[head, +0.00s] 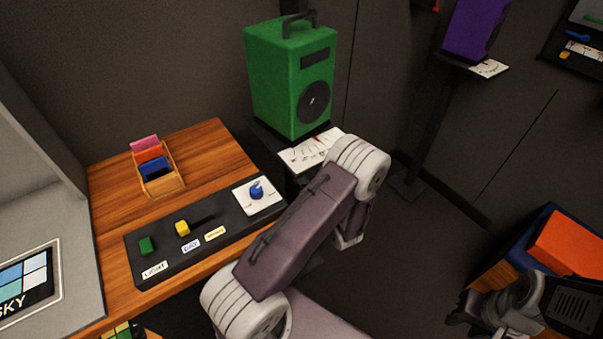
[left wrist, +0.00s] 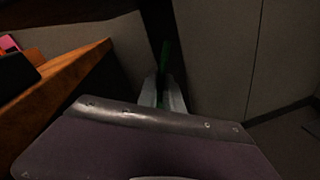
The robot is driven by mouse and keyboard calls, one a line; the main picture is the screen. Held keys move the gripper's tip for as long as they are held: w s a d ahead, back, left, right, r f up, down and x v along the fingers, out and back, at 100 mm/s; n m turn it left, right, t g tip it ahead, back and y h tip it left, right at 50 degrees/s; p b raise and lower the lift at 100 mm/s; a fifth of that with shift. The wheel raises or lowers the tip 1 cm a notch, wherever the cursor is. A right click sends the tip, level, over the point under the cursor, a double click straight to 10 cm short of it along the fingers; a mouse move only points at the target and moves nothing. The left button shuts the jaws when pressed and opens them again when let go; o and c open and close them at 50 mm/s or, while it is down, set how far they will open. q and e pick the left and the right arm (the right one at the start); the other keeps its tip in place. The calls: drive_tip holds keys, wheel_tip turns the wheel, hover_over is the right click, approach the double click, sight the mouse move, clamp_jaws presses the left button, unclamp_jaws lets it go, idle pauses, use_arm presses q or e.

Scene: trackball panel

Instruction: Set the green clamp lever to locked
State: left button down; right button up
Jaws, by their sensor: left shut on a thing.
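The green clamp lever (left wrist: 165,53) shows in the left wrist view as a narrow, dark green bar between and just beyond my left gripper's fingers. My left gripper (left wrist: 163,92) is shut on it. The lever's base and its setting are too dark to make out. In the head view my left arm crosses the middle, and neither the lever nor my left fingertips can be made out there. My right gripper (head: 482,312) is at the lower right of the head view, away from the lever; its jaw gap is unclear.
A wooden desk (head: 215,150) bears a black control panel (head: 215,240) with green, yellow and blue controls. A green speaker (head: 290,80) stands behind my left arm, above a white marked card (head: 305,152). An orange box (head: 568,245) is at right. Dark floor (head: 420,250) lies between.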

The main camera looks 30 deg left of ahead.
use_arm(q)
drive_tip(key=shift+f, duration=0.1)
drive_tip(key=c, duration=1.5)
unclamp_jaws()
drive_tip(key=shift+d, duration=0.1)
drive_tip(key=v, duration=0.9)
drive_tip(key=shift+p, duration=0.3)
